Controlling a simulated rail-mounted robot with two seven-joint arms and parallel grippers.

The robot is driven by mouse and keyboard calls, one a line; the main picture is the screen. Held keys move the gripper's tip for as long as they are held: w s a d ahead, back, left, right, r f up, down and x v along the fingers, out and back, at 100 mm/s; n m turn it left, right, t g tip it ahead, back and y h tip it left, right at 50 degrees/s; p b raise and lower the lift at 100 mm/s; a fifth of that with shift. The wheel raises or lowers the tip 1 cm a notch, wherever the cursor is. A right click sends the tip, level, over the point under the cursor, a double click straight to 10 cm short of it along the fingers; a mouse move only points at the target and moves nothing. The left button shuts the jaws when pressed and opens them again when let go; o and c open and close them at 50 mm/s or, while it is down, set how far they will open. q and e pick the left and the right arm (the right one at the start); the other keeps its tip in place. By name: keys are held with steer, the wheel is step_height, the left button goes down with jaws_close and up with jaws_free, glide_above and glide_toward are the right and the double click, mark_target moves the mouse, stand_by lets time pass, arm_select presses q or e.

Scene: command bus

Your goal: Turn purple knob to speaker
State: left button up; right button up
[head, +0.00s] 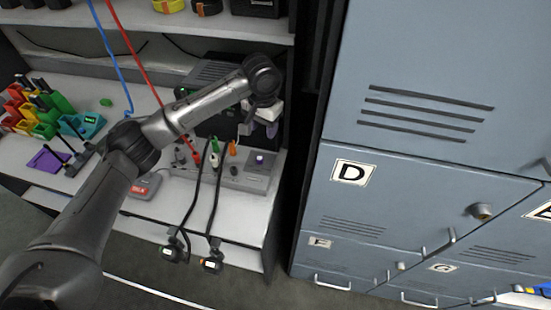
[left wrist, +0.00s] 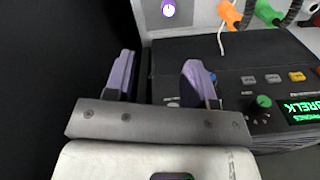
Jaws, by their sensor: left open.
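The purple knob (head: 259,160) is on the right part of the light grey panel (head: 228,178) on the bench. It also shows at the top edge of the left wrist view (left wrist: 168,9), with a white mark on its face. The labels around it are too small to read, so I cannot tell its setting. My left gripper (head: 258,120) is above and behind the knob, apart from it, over the right end of the dark radio unit. In the left wrist view its purple-grey fingers (left wrist: 160,78) are spread and empty. My right gripper is not in view.
A dark radio unit (left wrist: 240,80) with a green knob (left wrist: 262,102) stands behind the panel. Orange (head: 233,147) and green plugs with black cables stand left of the knob. Blue-grey lockers (head: 420,140) are at the right. Coloured bins (head: 45,110) are at the left.

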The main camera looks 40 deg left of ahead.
mark_target(260, 158)
arm_select(q)
steer(key=shift+n, duration=0.6)
steer(key=f+b, duration=0.1)
steer(key=f, duration=0.3)
steer(key=a+f, duration=0.1)
steer(key=f, duration=0.3)
steer(key=f+b, duration=0.1)
steer(key=f, duration=0.3)
steer(key=shift+s+a+f+b, duration=0.2)
steer(key=shift+s+f+b, duration=0.05)
steer(key=shift+s+b, duration=0.1)
steer(key=shift+f, duration=0.6)
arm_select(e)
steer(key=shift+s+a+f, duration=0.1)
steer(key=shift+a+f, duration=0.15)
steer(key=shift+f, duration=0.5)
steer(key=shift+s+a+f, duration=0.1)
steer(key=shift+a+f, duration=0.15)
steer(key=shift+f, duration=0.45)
arm_select(q)
steer(key=shift+c, duration=0.3)
